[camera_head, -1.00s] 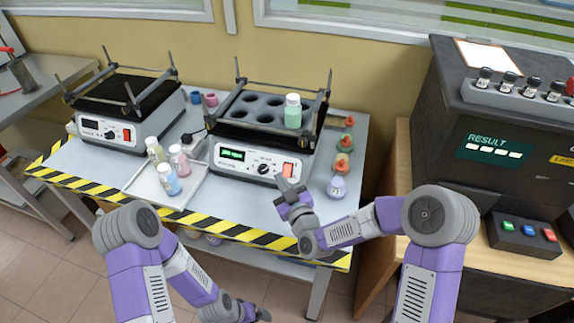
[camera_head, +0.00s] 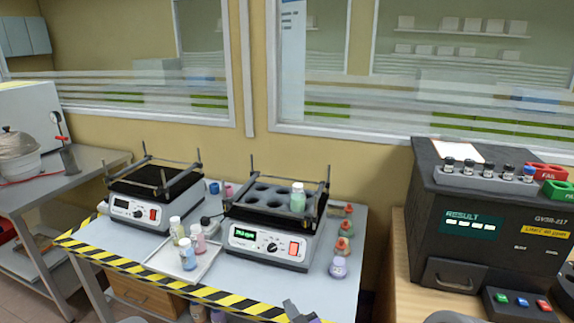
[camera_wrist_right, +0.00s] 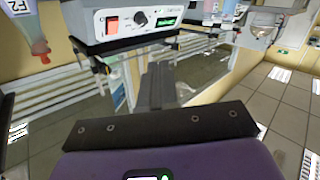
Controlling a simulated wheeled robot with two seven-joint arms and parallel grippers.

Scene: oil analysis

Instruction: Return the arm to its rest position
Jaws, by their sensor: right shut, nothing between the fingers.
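My right gripper (camera_head: 298,312) shows only in part at the bottom edge of the head view, by the table's striped front edge. In the right wrist view its fingers (camera_wrist_right: 157,84) are together and empty, below the upside-down shaker front (camera_wrist_right: 140,22). The running shaker (camera_head: 268,245) with a lit green display stands on the table, with a green-capped-white bottle (camera_head: 297,198) in its rack. My left gripper is out of view.
A second shaker (camera_head: 140,211) stands to the left. A tray (camera_head: 160,262) holds several bottles. A dark analyser (camera_head: 480,215) with a RESULT display stands on the wooden table at right.

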